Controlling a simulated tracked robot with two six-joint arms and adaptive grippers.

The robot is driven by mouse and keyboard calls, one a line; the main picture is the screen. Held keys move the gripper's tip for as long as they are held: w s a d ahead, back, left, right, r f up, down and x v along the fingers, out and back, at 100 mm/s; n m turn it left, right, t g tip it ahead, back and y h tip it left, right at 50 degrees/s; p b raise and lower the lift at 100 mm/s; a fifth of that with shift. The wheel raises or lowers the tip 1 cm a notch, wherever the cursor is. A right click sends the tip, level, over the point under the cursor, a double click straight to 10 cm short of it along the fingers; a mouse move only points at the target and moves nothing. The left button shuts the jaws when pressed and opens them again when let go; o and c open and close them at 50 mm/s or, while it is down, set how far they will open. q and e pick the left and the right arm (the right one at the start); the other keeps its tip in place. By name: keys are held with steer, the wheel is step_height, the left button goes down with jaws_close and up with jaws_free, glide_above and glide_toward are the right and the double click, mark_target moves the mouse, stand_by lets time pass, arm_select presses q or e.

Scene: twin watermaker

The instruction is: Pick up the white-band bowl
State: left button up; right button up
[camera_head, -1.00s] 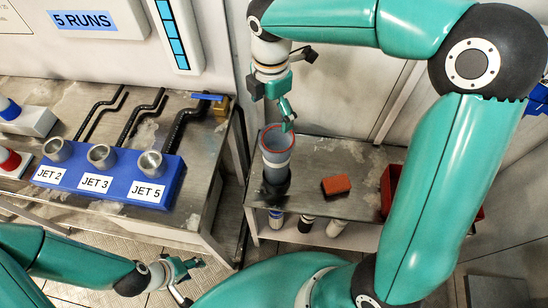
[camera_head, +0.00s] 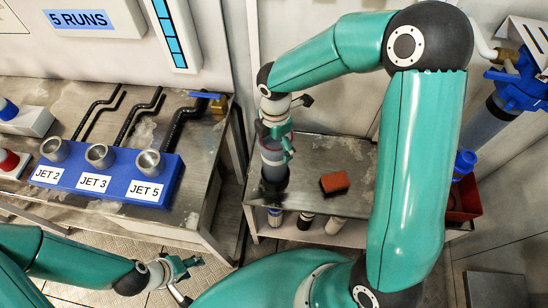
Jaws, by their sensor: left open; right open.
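A grey cylindrical bowl (camera_head: 273,172) stands upright in a dark holder on the metal bench. I cannot make out a white band on it. My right gripper (camera_head: 287,148) is open at the bowl's top, overlapping its rim in the head view; I cannot tell whether a finger is inside or touching. On the lower shelf stand a blue-banded cylinder (camera_head: 275,217), a dark one (camera_head: 306,220) and a whitish one (camera_head: 335,225), partly hidden by the bench top. My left gripper (camera_head: 190,280) is open and empty at the lower left, away from the bowl.
A red-orange block (camera_head: 334,183) lies right of the bowl. A red bin (camera_head: 466,202) with a blue-topped item (camera_head: 464,163) is at the right. A blue filter head (camera_head: 517,82) hangs on the wall. The blue jet block (camera_head: 112,178) sits on the left bench.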

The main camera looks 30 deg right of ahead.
steer(key=shift+f, duration=0.25)
steer(key=c, duration=1.5)
steer(key=shift+r, duration=0.15)
